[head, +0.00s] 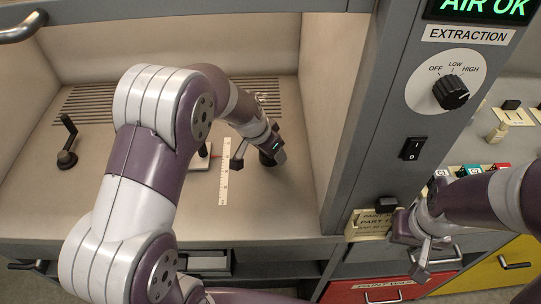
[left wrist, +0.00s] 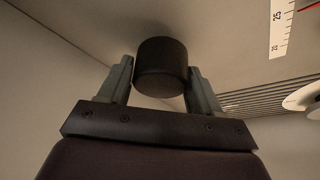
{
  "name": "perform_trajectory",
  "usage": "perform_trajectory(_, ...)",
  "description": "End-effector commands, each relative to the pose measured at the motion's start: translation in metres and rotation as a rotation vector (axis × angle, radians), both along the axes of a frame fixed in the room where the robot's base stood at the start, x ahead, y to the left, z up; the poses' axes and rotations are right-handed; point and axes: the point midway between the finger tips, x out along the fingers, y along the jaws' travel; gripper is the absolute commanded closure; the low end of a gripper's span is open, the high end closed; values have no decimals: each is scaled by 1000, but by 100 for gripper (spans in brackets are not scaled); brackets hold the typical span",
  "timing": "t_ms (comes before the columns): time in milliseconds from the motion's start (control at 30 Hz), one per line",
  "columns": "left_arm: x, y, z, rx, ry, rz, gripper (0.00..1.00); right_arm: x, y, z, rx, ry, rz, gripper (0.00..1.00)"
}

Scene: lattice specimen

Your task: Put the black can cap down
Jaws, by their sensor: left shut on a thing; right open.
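The black can cap (left wrist: 161,65) is a dark, short cylinder between the two fingers of my left gripper (left wrist: 161,80) in the left wrist view. That gripper is shut on it. In the head view my left gripper (head: 264,157) is low over the cabinet floor, right of the white ruler strip, and the cap (head: 267,160) shows as a dark shape partly hidden by the gripper. I cannot tell whether the cap touches the floor. My right gripper (head: 418,252) is open and empty in front of the cabinet's right post, near the labelled holder.
A ruler strip (head: 225,172) lies on the cabinet floor (head: 285,205). A black-handled stand (head: 67,150) is at the left. Slotted vents (head: 90,100) run along the back. The extraction panel (head: 430,110) borders the right. Floor around the cap looks clear.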

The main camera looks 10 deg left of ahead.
Motion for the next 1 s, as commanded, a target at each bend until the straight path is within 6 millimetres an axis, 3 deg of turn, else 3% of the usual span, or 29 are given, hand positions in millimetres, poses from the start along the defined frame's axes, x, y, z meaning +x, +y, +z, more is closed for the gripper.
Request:
perform_trajectory(133, -1, 0, -27, 0, 3, 1, 64, 0, 0, -3, 0, 0, 0, 57)
perform_trajectory(500, 0, 0, -34, 0, 0, 0, 64, 0, 0, -8, 0, 0, 0, 57)
perform_trajectory(533, 0, 0, -32, 0, 0, 0, 26, 0, 0, -7, 0, 0, 0, 57)
perform_trajectory(600, 0, 0, -31, 0, 1, 0, 11, 0, 0, -6, 0, 0, 0, 57)
perform_trajectory(867, 0, 0, -30, 0, 1, 0, 11, 0, 0, -5, 0, 0, 0, 57)
perform_trajectory(1000, -4, 3, -15, 0, -4, 1, 11, 0, 0, -1, 0, 0, 0, 57)
